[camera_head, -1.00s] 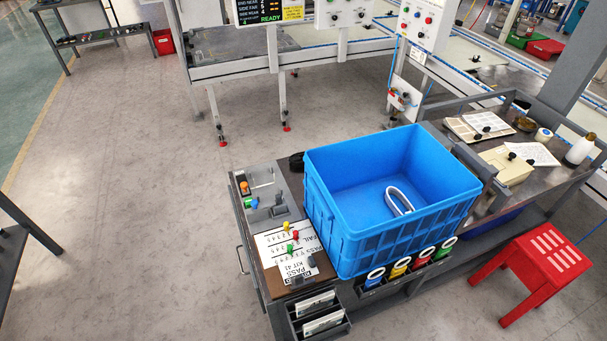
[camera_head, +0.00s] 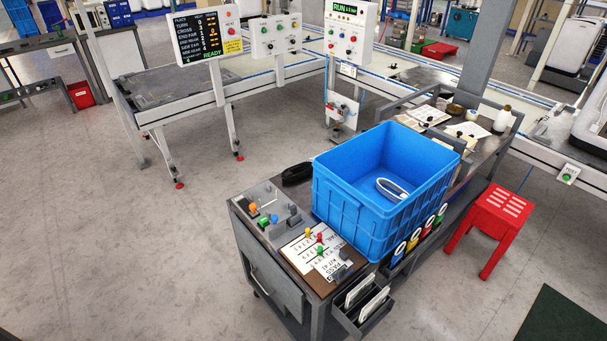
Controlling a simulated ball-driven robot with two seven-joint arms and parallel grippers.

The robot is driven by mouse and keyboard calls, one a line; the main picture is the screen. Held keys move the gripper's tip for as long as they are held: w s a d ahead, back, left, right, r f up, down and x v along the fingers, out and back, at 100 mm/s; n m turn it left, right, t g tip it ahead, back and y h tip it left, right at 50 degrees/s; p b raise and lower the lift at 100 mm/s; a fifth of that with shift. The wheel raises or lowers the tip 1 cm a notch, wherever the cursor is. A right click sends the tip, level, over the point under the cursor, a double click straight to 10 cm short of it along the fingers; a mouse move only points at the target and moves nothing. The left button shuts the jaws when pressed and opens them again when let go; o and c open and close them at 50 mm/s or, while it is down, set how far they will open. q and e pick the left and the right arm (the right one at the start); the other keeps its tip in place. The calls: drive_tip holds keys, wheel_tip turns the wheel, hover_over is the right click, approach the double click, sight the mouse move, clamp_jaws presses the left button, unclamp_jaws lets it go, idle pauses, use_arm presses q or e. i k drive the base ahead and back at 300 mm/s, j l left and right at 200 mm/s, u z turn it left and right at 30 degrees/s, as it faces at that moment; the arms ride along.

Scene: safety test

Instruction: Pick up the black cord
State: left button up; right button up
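A black coiled bundle (camera_head: 297,174), which looks like the black cord, lies on the dark cart top (camera_head: 268,182). It sits at the cart's back edge, behind the left back corner of the blue crate (camera_head: 365,215). Its right end is close to the crate wall, and I cannot tell if they touch. Neither of my grippers is in view.
The crate holds a white and dark looped object (camera_head: 391,188). A grey fixture (camera_head: 268,207) and printed cards (camera_head: 313,247) lie left of the crate. A red stool (camera_head: 490,222) stands at the right. The floor (camera_head: 150,255) left of the cart is clear.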

sight(287, 176)
drive_tip(key=i+j+z, duration=0.25)
drive_tip(key=j, duration=0.3)
drive_tip(key=j+z, duration=0.2)
drive_tip(key=j, duration=0.35)
drive_tip(key=i+j+z, duration=0.1)
drive_tip(key=j+z, duration=0.15)
drive_tip(key=j, duration=0.35)
